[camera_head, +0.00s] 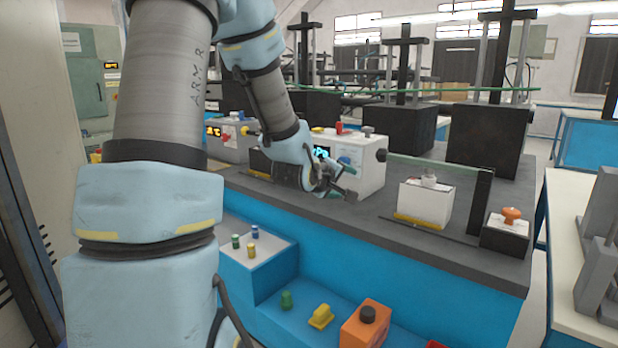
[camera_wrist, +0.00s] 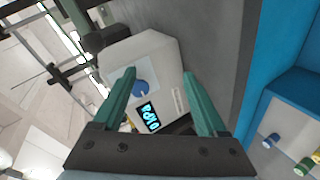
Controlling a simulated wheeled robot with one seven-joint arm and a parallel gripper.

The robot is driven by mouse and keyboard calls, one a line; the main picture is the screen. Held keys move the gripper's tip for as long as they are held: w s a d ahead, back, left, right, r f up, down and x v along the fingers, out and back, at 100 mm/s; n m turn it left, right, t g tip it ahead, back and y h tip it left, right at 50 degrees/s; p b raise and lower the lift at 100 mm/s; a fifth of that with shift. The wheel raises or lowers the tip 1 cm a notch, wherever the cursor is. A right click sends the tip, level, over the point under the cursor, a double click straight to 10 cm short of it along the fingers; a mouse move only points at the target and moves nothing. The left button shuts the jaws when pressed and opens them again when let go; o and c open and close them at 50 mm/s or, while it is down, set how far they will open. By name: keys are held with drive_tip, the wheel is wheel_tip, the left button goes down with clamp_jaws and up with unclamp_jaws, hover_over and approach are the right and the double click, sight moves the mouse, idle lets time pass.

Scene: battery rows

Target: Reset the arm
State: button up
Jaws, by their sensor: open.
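My arm (camera_head: 165,80) reaches over the grey bench top. My gripper (camera_head: 343,182) hangs in front of a white box with a cyan display (camera_head: 366,171) and a blue knob. In the wrist view my gripper (camera_wrist: 158,73) has its two green fingers spread wide with nothing between the tips. The white box (camera_wrist: 155,55) stands beyond the fingers there, with its blue knob (camera_wrist: 139,89) and lit display (camera_wrist: 149,117) seen between them. I cannot tell whether a finger touches the box.
A white block (camera_head: 425,203) and a dark box with an orange knob (camera_head: 510,216) stand to the right on the bench (camera_head: 300,197). A blue lower step (camera_head: 268,306) holds green and yellow pieces and an orange box (camera_head: 366,325). Black stands rise behind.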

drive_tip(key=s+a+f+m+g+y+p, duration=0.1)
drive_tip(key=s+a+m+g+y+p, duration=0.5)
drive_tip(key=s+a, duration=1.3)
drive_tip(key=s+m+g+y, duration=0.1)
drive_tip(key=g, duration=0.2)
drive_tip(key=shift+s+a+m+g, duration=0.15)
drive_tip(key=shift+a+m+g, duration=0.15)
